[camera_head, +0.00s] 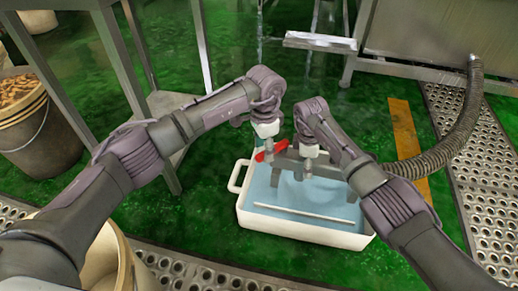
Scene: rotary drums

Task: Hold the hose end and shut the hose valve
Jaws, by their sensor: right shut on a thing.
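A red valve handle (271,149) shows at the back left rim of a white tub, next to a grey fitting. My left gripper (266,138) is just above and touching or very near the red handle; its fingers are too small and hidden to tell if they are open. My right gripper (309,168) points down over the tub, to the right of the handle, shut on what seems to be the grey hose end, mostly hidden behind it. The white tub (243,212) holds blue-tinted water and a thin white rod (303,216).
A bucket of brown pieces (42,133) stands at the left by a metal table frame. A beige container (118,262) is at the lower left. A ribbed grey hose (457,137) runs down the right from a steel machine (440,35). Green floor is clear behind the tub.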

